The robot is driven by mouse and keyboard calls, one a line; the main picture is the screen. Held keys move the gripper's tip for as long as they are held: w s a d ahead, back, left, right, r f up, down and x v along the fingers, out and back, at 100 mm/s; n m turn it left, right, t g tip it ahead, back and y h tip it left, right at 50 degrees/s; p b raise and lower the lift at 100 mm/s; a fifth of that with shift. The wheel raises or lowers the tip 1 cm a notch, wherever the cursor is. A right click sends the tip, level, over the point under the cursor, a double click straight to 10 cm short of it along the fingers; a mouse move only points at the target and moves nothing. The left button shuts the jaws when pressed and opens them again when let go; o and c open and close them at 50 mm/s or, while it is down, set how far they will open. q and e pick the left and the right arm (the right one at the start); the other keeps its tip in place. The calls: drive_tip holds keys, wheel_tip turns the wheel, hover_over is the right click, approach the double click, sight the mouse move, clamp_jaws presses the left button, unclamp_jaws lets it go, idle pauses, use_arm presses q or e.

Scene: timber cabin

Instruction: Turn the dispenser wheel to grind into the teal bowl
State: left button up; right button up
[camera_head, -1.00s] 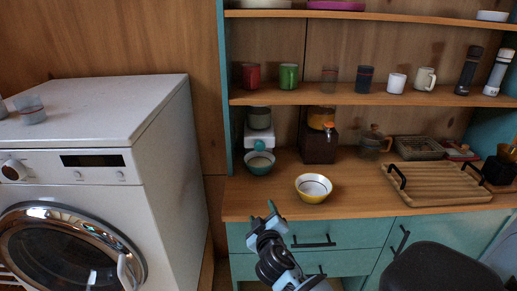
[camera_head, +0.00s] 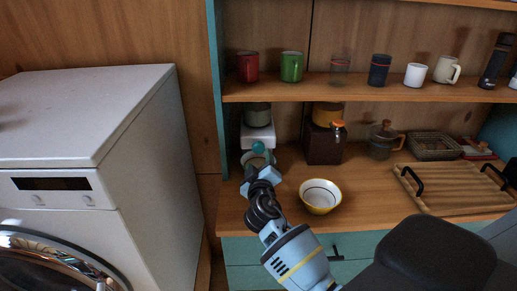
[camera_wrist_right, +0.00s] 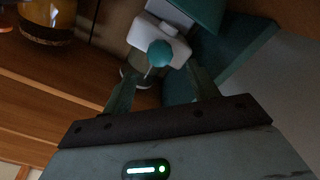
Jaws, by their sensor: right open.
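The dispenser (camera_head: 258,134) is a white body with a dark green top, standing under the shelf at the left end of the counter. Its round teal wheel knob (camera_head: 258,148) faces me. The teal bowl (camera_head: 244,160) sits below the knob, mostly hidden behind my right gripper (camera_head: 259,164). In the right wrist view the open, empty fingers of my right gripper (camera_wrist_right: 162,84) point at the teal knob (camera_wrist_right: 160,53), which appears between and just beyond their tips. I cannot tell whether they touch it. My left gripper is out of view.
A yellow-rimmed bowl (camera_head: 320,196) stands on the counter right of my arm. A brown dispenser (camera_head: 323,144) with a yellow top stands beside the white one. A wooden tray (camera_head: 455,190) lies at right. The teal cabinet side (camera_head: 215,80) is close at left.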

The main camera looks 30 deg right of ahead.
sight(259, 150)
drive_tip(key=x, duration=0.6)
drive_tip(key=shift+w+d, duration=0.4)
drive_tip(key=shift+w, duration=0.1)
